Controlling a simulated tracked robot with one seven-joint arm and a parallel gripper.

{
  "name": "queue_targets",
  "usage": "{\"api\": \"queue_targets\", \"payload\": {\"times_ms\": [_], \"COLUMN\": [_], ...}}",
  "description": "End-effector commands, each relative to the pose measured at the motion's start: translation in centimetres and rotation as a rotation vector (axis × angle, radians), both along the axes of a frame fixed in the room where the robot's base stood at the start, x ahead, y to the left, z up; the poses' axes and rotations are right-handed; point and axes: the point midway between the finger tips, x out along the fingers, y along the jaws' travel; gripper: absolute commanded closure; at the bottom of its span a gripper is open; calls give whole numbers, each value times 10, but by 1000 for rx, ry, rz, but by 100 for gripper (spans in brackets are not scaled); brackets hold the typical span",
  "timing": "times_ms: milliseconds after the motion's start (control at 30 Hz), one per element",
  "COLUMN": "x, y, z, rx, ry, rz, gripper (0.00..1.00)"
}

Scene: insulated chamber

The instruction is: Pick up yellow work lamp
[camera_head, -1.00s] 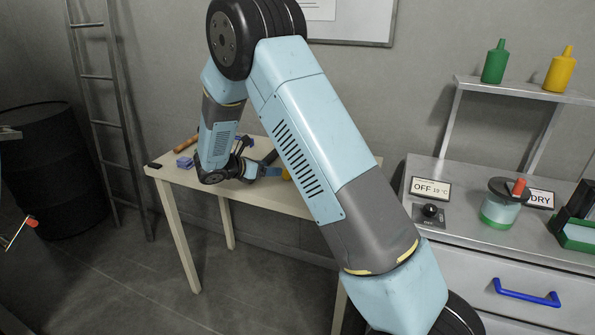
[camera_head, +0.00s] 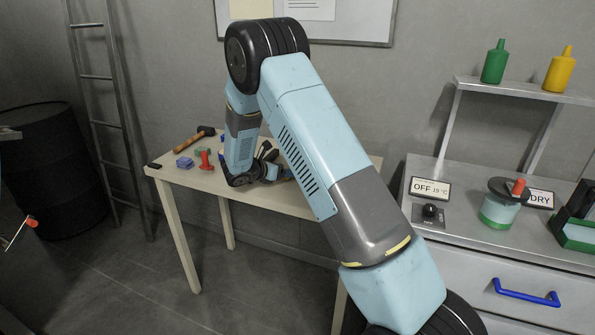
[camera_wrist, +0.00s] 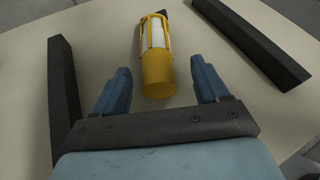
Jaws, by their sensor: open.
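The yellow work lamp (camera_wrist: 157,70) lies on the table in the wrist view, a yellow cylinder with a pale window in its side. My gripper (camera_wrist: 162,78) is open, with one blue finger to the left of the lamp's near end and one to the right. Gaps show between the lamp and both fingers. In the head view my gripper (camera_head: 272,165) is low over the wooden table (camera_head: 190,178), partly behind my arm. The lamp is hidden there.
A hammer (camera_head: 195,138), a red object (camera_head: 205,160), a blue block (camera_head: 184,162) and a black flat item (camera_head: 155,166) lie on the table's left part. In the wrist view dark bars lie left (camera_wrist: 62,85) and right (camera_wrist: 250,40) of the lamp.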

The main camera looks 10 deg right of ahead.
Motion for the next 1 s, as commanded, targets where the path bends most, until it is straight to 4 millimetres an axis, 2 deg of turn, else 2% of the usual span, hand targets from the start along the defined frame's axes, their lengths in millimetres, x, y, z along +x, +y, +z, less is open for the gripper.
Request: {"api": "queue_targets", "payload": {"times_ms": [300,567,1000], "x": [21,23,23], "y": [-30,-33,-32], "z": [-16,-16,-16], "rx": [0,0,0], "ry": [-1,-1,0], "rz": [-1,0,0], "gripper": [26,28,70]}}
